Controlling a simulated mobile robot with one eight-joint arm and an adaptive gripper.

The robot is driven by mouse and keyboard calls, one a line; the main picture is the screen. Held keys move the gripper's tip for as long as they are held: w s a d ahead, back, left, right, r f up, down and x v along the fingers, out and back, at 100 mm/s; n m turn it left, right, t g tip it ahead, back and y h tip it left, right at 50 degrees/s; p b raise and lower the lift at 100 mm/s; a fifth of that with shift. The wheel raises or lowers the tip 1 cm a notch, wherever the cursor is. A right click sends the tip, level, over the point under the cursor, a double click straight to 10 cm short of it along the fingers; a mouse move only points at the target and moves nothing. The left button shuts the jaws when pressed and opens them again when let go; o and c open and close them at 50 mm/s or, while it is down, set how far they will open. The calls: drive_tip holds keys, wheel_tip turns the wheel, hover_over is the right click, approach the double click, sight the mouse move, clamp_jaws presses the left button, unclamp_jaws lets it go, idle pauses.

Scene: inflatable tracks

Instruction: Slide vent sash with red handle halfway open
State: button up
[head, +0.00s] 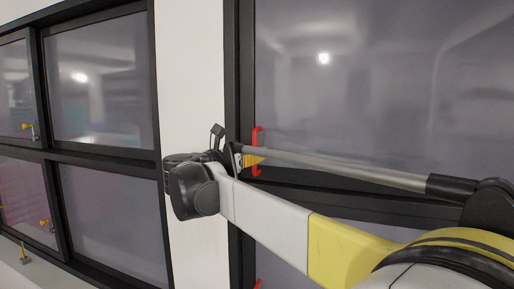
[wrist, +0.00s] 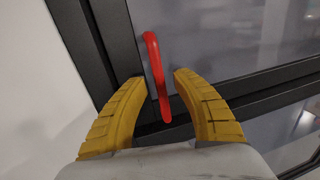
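The vent sash (head: 380,75) is a large dark-framed glass pane at the right of the head view. Its red handle (head: 257,137) is an upright bar near the sash's left edge. In the wrist view the red handle (wrist: 155,75) rises between the two yellow fingers of my gripper (wrist: 158,78). The fingers are spread with a gap on each side of the handle, and I see no contact. In the head view my gripper (head: 252,159) is at the handle, mostly hidden by my arm.
A second red handle (head: 259,284) shows at the bottom edge, below my arm. A white wall post (head: 190,80) stands left of the sash frame. Further left is another dark-framed window (head: 100,80) with yellow-and-grey latches (head: 29,129).

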drive_tip(key=shift+w+d, duration=0.25)
drive_tip(key=shift+w, duration=0.15)
drive_tip(key=shift+c, duration=0.5)
clamp_jaws()
drive_tip(key=b, duration=0.3)
approach(375, 157)
drive_tip(key=x, duration=0.5)
drive_tip(key=shift+o, duration=0.5)
unclamp_jaws()
drive_tip(key=shift+d, duration=0.1)
